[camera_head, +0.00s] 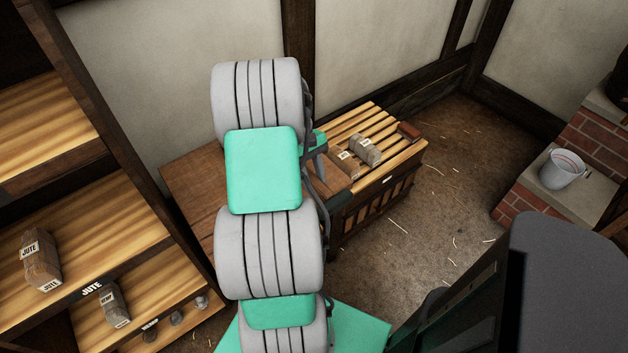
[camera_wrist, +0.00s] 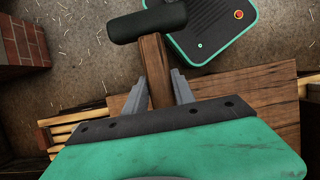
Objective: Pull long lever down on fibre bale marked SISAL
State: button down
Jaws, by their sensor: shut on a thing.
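The gripper is shut on the shaft, below the handle. Two small wrapped bales, one grey (camera_head: 365,149) and one brown (camera_head: 345,163), lie on a slatted wooden crate (camera_head: 408,154). Their labels are too small to read, so I cannot tell which is marked SISAL.
Wooden shelves (camera_head: 110,205) at the left hold bales labelled JUTE (camera_head: 40,265). A white bucket (camera_head: 562,170) stands on a brick ledge (camera_head: 537,208) at the right. The straw-strewn floor (camera_head: 450,180) between crate and ledge is clear.

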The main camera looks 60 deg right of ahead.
jog(key=shift+f, duration=0.1)
jog(key=shift+w+b+x, duration=0.2)
jog(key=shift+b+x, duration=0.85)
jog(key=shift+x, duration=0.05)
jog(key=shift+f+t, duration=0.1)
jog(key=shift+t, duration=0.2)
jog(key=c, duration=1)
grip_release()
jog(key=shift+c, duration=0.2)
jog(key=shift+d, duration=0.1)
jog(key=p+v, duration=0.1)
jog(key=v, duration=0.7)
jog(key=shift+p, duration=0.3)
jog(key=shift+f, duration=0.1)
